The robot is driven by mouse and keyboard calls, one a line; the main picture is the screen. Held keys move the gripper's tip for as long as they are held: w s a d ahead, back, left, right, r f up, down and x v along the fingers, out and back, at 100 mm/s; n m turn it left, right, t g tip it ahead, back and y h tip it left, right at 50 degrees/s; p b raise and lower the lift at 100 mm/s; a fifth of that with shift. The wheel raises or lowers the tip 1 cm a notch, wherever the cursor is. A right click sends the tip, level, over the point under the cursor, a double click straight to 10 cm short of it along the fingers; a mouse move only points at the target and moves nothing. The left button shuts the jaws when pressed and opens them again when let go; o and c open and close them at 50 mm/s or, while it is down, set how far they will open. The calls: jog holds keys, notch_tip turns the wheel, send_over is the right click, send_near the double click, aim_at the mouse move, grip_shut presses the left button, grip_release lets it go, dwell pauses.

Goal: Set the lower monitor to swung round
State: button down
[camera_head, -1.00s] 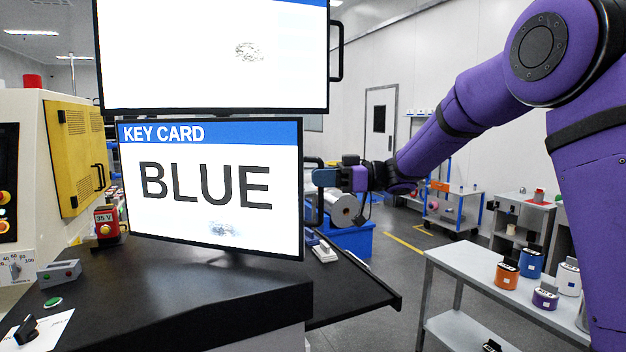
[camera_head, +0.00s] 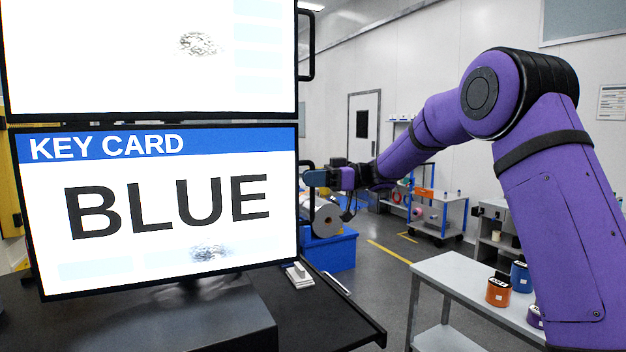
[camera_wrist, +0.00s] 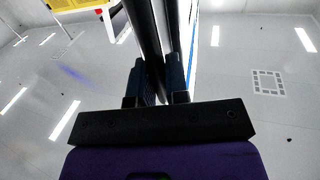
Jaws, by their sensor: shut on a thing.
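The lower monitor (camera_head: 150,225) stands upright at the left of the head view. Its screen faces me and reads KEY CARD, BLUE; its left edge looks taller than its right edge. A dark handle (camera_head: 310,163) is at its right edge. My gripper (camera_head: 310,178) is at this handle, reaching in from the right. In the wrist view my gripper's blue fingers (camera_wrist: 160,75) are shut on a dark upright bar (camera_wrist: 145,35), the monitor's handle. The fingertips' exact contact is partly hidden.
The upper monitor (camera_head: 120,60) hangs just above, with its own handle (camera_head: 312,45). A dark bench (camera_head: 335,318) lies below. A grey side table (camera_head: 445,280) with coloured canisters stands at right. A blue bin (camera_head: 330,250) is behind. Open floor (camera_head: 385,290) lies between.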

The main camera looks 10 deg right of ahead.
jog(key=shift+w, duration=0.15)
jog(key=c, duration=1.1)
grip_release()
jog(key=shift+c, duration=0.2)
jog(key=d, duration=1)
jog(key=shift+d, duration=0.35)
